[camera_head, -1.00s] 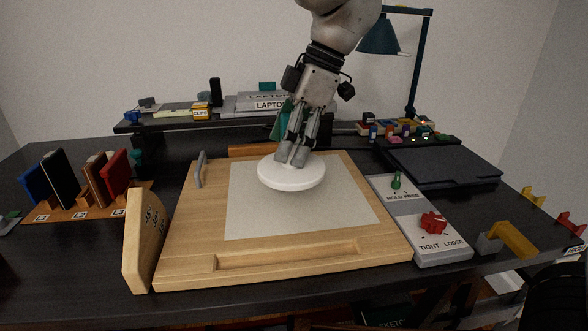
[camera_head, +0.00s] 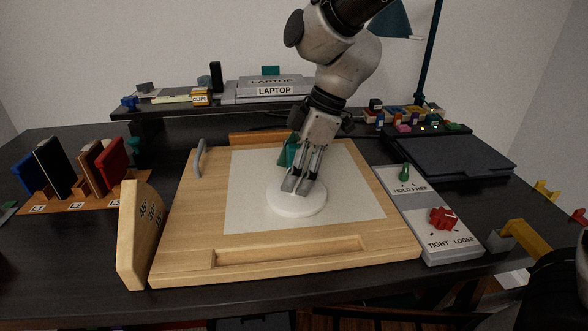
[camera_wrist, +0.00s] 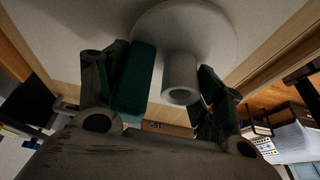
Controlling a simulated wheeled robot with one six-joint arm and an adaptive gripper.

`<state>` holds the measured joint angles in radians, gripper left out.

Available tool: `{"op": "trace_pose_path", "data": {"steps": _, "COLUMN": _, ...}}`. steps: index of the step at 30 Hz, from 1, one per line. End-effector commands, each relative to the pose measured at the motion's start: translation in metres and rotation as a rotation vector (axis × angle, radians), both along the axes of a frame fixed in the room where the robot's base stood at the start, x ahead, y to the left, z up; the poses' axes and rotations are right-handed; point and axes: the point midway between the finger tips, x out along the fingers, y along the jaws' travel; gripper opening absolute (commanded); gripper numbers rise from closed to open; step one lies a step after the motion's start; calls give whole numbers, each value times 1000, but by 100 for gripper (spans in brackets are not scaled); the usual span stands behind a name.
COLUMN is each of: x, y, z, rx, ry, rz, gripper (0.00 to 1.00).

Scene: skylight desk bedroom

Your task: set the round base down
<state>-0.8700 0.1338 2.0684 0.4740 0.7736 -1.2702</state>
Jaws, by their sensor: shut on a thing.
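The round base (camera_head: 297,204) is a white disc with a short upright hollow post. It appears to rest flat on the pale sheet (camera_head: 250,175) of the wooden drawing board (camera_head: 190,220). My gripper (camera_head: 296,188) comes down from above and is shut on the post. In the wrist view the base (camera_wrist: 215,35) is at the top, with its post (camera_wrist: 180,80) between the dark green finger pads of my gripper (camera_wrist: 172,85). The pads and fingers hide part of the post in the head view. I cannot see the underside of the disc.
A panel with a green knob (camera_head: 404,172) and a red knob (camera_head: 443,217) lies right of the board. An upright numbered wooden piece (camera_head: 135,235) stands at the board's left edge. Books (camera_head: 55,166) stand farther left. A lamp (camera_head: 394,22) and shelf are behind.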

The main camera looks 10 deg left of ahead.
Motion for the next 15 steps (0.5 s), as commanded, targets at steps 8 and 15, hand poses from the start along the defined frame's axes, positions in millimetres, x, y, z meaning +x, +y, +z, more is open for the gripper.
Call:
{"op": "trace_pose_path", "data": {"steps": 8, "x": 0, "y": 0, "z": -2, "rx": 1, "ry": 0, "rz": 0, "gripper": 72}}
{"op": "trace_pose_path", "data": {"steps": 15, "x": 0, "y": 0, "z": -1, "rx": 1, "ry": 0, "rz": 0, "gripper": 90}}
